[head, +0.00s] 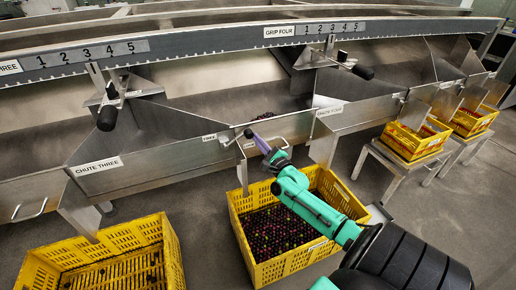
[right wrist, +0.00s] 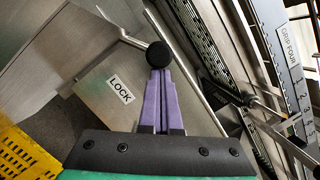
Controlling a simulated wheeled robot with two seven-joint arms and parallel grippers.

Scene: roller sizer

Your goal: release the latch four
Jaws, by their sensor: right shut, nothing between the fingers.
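A latch with a round black knob (head: 248,133) sits on the front of the steel trough, left of the CHUTE FOUR label (head: 329,110). In the right wrist view its knob (right wrist: 159,54) is on a bent metal rod (right wrist: 131,41), beside a LOCK label (right wrist: 119,90) on the steel panel. My right gripper (head: 257,140) has its purple fingers shut and empty. Its fingertips (right wrist: 159,72) are right at the knob; I cannot tell whether they touch it. My left gripper is not in view.
A yellow crate (head: 240,232) of dark fruit stands below my right arm. Another yellow crate (head: 176,250) is at lower left, with more at the right on stands (head: 384,157).

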